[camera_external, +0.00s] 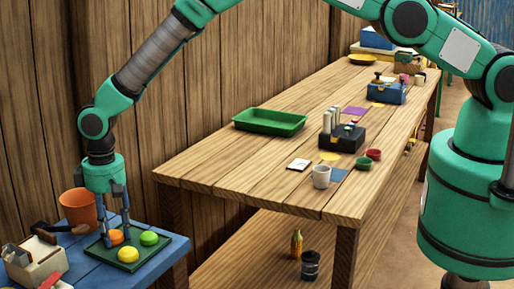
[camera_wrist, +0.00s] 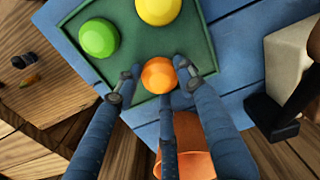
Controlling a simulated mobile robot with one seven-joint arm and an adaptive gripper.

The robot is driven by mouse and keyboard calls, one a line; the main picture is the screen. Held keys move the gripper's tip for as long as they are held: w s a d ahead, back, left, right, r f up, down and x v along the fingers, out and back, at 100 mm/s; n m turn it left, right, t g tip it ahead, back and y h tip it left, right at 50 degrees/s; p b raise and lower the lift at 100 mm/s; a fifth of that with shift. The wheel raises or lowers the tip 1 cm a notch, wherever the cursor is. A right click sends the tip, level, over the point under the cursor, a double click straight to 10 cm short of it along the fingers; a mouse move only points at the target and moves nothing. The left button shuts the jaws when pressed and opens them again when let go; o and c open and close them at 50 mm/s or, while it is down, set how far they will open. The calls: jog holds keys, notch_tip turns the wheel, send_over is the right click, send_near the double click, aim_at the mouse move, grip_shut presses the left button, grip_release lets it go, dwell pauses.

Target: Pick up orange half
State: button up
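The orange half (camera_external: 116,237) lies on a green tray (camera_external: 127,266) on the blue side table. In the wrist view the orange half (camera_wrist: 158,75) is near the tray's edge, between my gripper's fingers. My gripper (camera_external: 119,236) points down at the tray, with its fingers spread around the orange half. A yellow half (camera_external: 128,255) and a green half (camera_external: 149,238) lie close by on the tray. The wrist view shows the yellow half (camera_wrist: 158,8) and green half (camera_wrist: 99,38).
An orange pot (camera_external: 80,208) stands behind the tray, close to my gripper. A pale block (camera_external: 33,262) with a dark handle is at the left. The long wooden table (camera_external: 225,165) holds a green tray (camera_external: 270,121) and a mug (camera_external: 321,177).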

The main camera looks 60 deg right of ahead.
aim_at(112, 232)
jog(key=shift+r, duration=0.1)
jog(key=shift+c, duration=0.4)
jog(key=shift+r, duration=1.6)
jog(key=s+d, duration=0.2)
jog(key=s, duration=0.2)
jog(key=s+d+r, duration=0.1)
jog(key=s+d, duration=0.1)
jog(key=s, duration=0.3)
jog(key=s+d, duration=0.3)
jog(key=s, duration=0.2)
jog(key=shift+s+d+r, duration=0.1)
jog(key=shift+s+r, duration=0.05)
jog(key=shift+r, duration=0.15)
